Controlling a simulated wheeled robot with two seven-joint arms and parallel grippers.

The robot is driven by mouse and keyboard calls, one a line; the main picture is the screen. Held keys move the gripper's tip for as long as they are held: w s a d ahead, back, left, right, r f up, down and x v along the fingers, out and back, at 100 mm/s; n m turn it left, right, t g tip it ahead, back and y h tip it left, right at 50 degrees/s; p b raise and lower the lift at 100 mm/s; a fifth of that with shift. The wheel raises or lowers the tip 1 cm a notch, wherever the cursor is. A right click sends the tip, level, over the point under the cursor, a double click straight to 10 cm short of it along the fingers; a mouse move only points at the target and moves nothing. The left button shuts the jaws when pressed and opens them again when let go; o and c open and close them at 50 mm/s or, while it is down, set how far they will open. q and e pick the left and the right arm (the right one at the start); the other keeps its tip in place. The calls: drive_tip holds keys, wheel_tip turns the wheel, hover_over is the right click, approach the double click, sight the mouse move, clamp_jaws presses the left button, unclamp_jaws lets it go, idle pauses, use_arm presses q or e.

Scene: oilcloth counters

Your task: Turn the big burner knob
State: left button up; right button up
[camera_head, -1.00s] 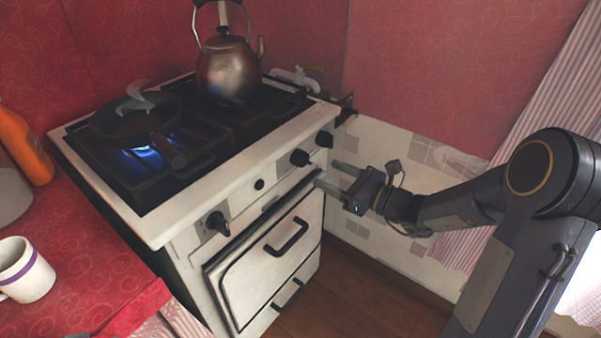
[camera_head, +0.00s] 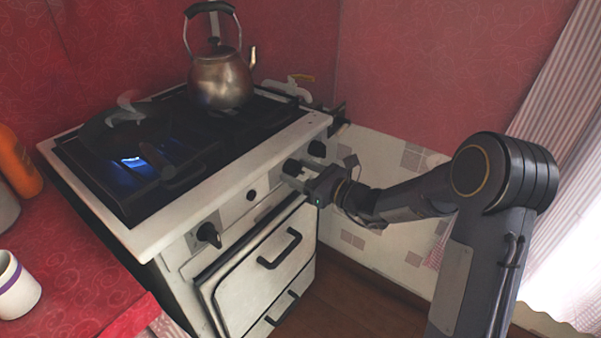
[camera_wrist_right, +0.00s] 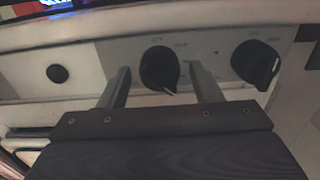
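The white stove's front panel carries black knobs: one at the left (camera_head: 209,234), a small button (camera_head: 251,195), a middle-right knob (camera_head: 292,167) and a far-right knob (camera_head: 317,148). My right gripper (camera_head: 291,177) is at the middle-right knob. In the right wrist view that knob (camera_wrist_right: 160,68) sits between the open fingers of my right gripper (camera_wrist_right: 159,75), one finger on each side. The fingers look apart from it, with a narrower gap on the right. The far-right knob (camera_wrist_right: 255,64) is just outside the right finger. My left gripper is not in view.
A kettle (camera_head: 221,82) stands on the back of the stove. The oven door handle (camera_head: 279,250) sticks out below the panel. A mug (camera_head: 15,288) stands on the red counter (camera_head: 75,275).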

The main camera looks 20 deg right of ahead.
drive_tip(key=c, duration=0.9)
drive_tip(key=shift+f+n+b, duration=0.15)
drive_tip(key=shift+n+b, duration=0.25)
drive_tip(key=shift+b, duration=0.3)
drive_tip(key=n+b, duration=0.6)
drive_tip(key=b, duration=0.3)
drive_tip(key=shift+d+f, duration=0.1)
drive_tip(key=shift+r+n+b, duration=0.2)
drive_tip(key=shift+n+b, duration=0.9)
drive_tip(key=shift+b, duration=0.2)
drive_tip(key=o, duration=1)
